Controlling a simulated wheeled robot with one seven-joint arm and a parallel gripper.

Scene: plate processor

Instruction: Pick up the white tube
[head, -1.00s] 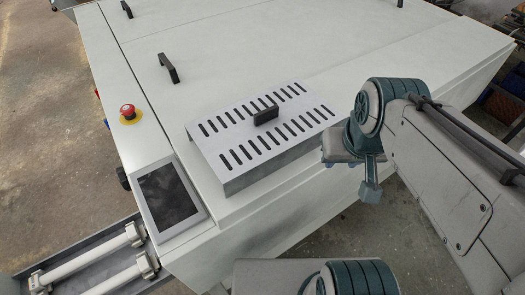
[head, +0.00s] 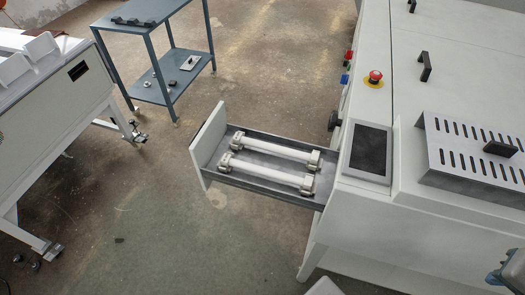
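Two white tubes lie side by side in an open drawer (head: 206,186) that sticks out to the left from the white machine. The farther white tube (head: 272,149) and the nearer white tube (head: 265,173) each run lengthwise along the drawer, with grey-white holders at both ends. Nothing covers their middles. My gripper is not seen in the head view. Only a small blue-grey piece of my arm shows at the bottom right corner, well away from the tubes.
The machine (head: 400,215) carries a dark screen (head: 369,150), a red emergency button (head: 376,76) and a slotted metal cover (head: 450,165). A blue cart (head: 175,48) stands behind the drawer. A white machine (head: 55,125) stands at left. The floor in front of the drawer is clear.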

